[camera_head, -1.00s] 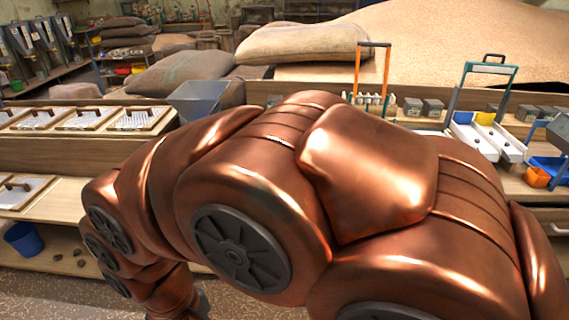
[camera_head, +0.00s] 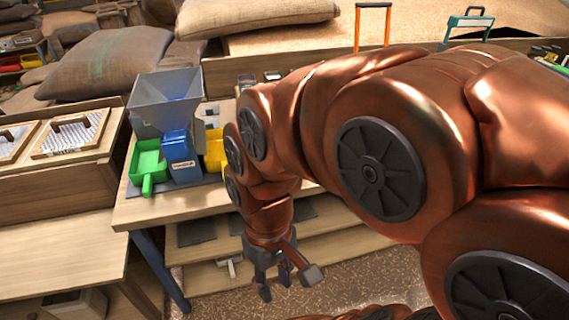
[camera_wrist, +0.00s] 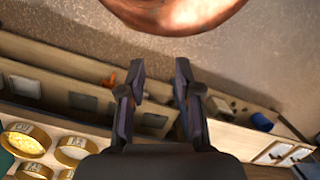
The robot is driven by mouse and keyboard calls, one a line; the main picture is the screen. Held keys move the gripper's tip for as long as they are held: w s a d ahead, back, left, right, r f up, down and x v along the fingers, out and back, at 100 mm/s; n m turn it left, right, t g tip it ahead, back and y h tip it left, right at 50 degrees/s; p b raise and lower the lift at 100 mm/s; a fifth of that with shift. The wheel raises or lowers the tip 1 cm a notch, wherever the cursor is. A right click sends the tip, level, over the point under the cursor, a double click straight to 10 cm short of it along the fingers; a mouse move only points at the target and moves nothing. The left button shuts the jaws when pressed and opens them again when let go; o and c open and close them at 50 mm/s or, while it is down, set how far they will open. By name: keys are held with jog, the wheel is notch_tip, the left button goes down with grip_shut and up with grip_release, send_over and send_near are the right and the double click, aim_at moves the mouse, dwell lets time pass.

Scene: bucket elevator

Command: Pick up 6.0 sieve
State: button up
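Rectangular sieves in wooden frames with dark handles lie on the left bench in the head view. One sieve (camera_head: 92,140) shows almost whole, and another sieve (camera_head: 8,146) is cut by the left edge. I cannot read any size marks, so I cannot tell which is 6.0. Framed mesh pieces (camera_wrist: 277,153) also show at the right of the wrist view, and round yellow-rimmed pieces (camera_wrist: 72,151) at its lower left. My gripper (camera_head: 288,283) points down in front of the shelves, right of and lower than the sieves. Its fingers (camera_wrist: 158,95) are apart with nothing between them.
A grey hopper (camera_head: 163,108) stands with a green scoop (camera_head: 148,163), a blue box (camera_head: 181,158) and a yellow container (camera_head: 215,152) on the middle bench. Sacks (camera_head: 105,62) lie behind. Low shelves (camera_head: 212,272) sit behind my gripper; the floor before them is clear.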

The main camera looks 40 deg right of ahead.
jog(key=w+d+f+n+t+y+b, duration=0.2)
jog(key=w+f+y+b, duration=0.15)
jog(key=w, duration=0.55)
jog(key=w+d+f+n+t+y+b, duration=0.1)
jog(key=w+d+f+t+y+b, duration=0.25)
jog(key=w, duration=0.55)
jog(key=w+d+f+n+t+b, duration=0.1)
jog(key=w+d+f+t+b, duration=0.2)
jog(key=d, duration=0.4)
jog(key=w+d+f+n+t+b, duration=0.15)
jog(key=w+d, duration=0.25)
jog(key=d, duration=0.4)
jog(key=w+d+f+n+t+b, duration=0.1)
jog(key=w+d+f+t+b, duration=0.2)
jog(key=d, duration=0.4)
jog(key=shift+m+h, duration=0.25)
jog(key=shift+h, duration=0.05)
jog(key=shift+w+r+p+x, duration=0.15)
jog(key=shift+r+x, duration=0.05)
jog(key=shift+x, duration=1)
jog(key=shift+w+r+p+x, duration=0.1)
jog(key=shift+r+x, duration=0.15)
jog(key=shift+x, duration=0.9)
jog(key=shift+w+r+p+x, duration=0.15)
jog(key=shift+r+x, duration=0.05)
jog(key=shift+x, duration=1)
jog(key=shift+c, duration=0.2)
grip_shut()
